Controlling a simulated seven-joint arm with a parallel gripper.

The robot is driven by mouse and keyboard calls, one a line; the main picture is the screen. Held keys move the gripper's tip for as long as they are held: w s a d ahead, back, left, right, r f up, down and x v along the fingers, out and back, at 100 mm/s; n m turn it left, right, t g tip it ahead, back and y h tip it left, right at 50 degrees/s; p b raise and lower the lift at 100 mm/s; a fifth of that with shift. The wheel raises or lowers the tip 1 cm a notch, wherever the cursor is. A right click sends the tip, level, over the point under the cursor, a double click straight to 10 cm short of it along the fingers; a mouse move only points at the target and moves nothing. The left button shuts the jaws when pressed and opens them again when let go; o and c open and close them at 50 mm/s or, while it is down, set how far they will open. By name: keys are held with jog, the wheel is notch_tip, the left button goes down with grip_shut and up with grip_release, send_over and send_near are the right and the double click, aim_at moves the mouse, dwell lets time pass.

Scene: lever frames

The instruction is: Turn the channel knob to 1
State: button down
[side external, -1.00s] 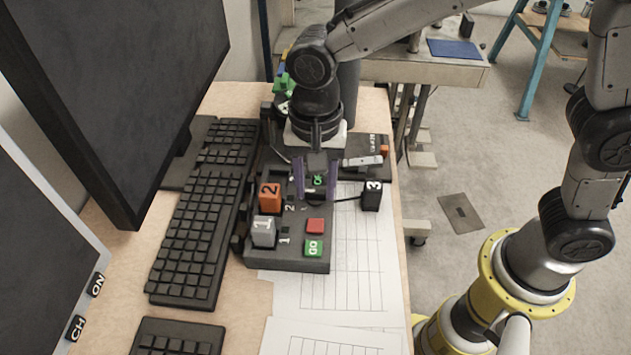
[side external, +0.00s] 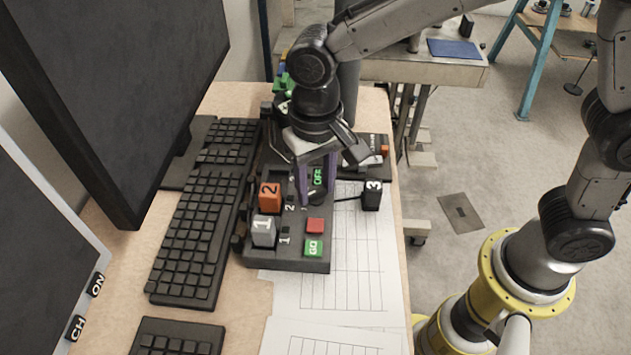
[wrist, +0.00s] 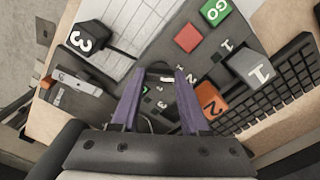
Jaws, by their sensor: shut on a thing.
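The control panel (side external: 262,258) stands on the desk. My gripper (side external: 316,200) reaches down over its right-hand part, with purple fingers on either side of a small dark knob (side external: 315,196). In the wrist view the fingertips (wrist: 161,74) are at the sides of this dark knob (wrist: 160,70), shut on it. The fingers hide much of the knob, and I cannot read which number it points to. Small green markings (wrist: 160,104) show between the fingers in the wrist view.
A grey lever block marked 1 (side external: 263,231), an orange one marked 2 (side external: 269,197) and a black one marked 3 (side external: 372,195) stand around. A red button (side external: 315,226) and green GO button (side external: 313,248) are close in front. A keyboard (side external: 200,225) lies left; paper (side external: 345,260) lies right.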

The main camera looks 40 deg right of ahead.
aim_at(316, 190)
jog(key=shift+r+n, duration=0.1)
jog(key=shift+n, duration=0.7)
jog(key=shift+c, duration=2)
grip_release()
notch_tip(316, 190, up, 14)
jog(key=shift+d, duration=0.1)
